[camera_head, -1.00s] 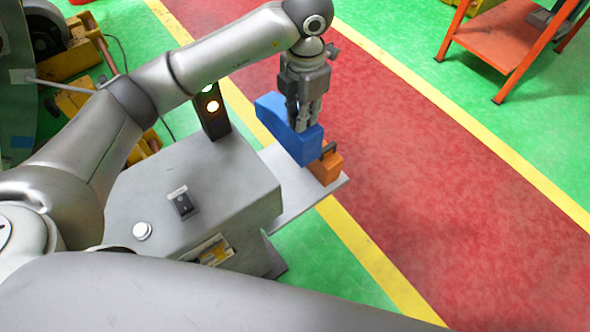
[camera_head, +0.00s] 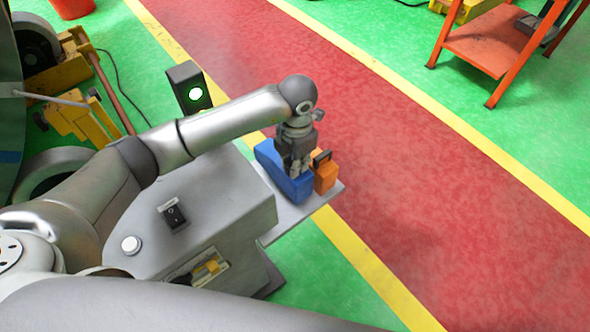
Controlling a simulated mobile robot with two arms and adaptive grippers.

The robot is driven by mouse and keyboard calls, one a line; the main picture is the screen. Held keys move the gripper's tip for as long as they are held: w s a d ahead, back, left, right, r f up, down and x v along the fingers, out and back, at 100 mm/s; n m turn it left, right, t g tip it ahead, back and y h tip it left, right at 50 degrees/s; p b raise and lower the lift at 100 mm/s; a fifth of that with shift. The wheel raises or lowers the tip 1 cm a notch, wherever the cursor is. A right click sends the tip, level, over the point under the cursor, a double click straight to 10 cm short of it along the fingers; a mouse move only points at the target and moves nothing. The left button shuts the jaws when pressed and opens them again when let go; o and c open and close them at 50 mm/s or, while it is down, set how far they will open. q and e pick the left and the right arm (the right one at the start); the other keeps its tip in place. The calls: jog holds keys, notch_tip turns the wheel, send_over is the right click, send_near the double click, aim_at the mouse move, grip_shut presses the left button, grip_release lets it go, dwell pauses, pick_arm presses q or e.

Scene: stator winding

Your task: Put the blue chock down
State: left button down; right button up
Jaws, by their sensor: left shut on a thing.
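The blue chock (camera_head: 288,184) is at the grey shelf plate (camera_head: 295,215) on the side of my grey base. It looks to be on or just above the plate; I cannot tell if it touches. My left gripper (camera_head: 297,168) points down and is shut on the chock's upper part. The gripper hides part of the chock's top. My right gripper is out of the picture.
An orange block with a dark handle (camera_head: 325,176) stands on the plate close to the chock's right side. An orange metal table (camera_head: 495,45) stands at the top right. A yellow fixture (camera_head: 80,115) is at the left. The red walkway (camera_head: 400,170) is clear.

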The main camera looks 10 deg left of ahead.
aim_at(298, 189)
pick_arm(q)
notch_tip(298, 189, down, 4)
jog(key=shift+r, duration=0.2)
jog(key=shift+f, duration=0.2)
jog(key=c, duration=1.4)
grip_release()
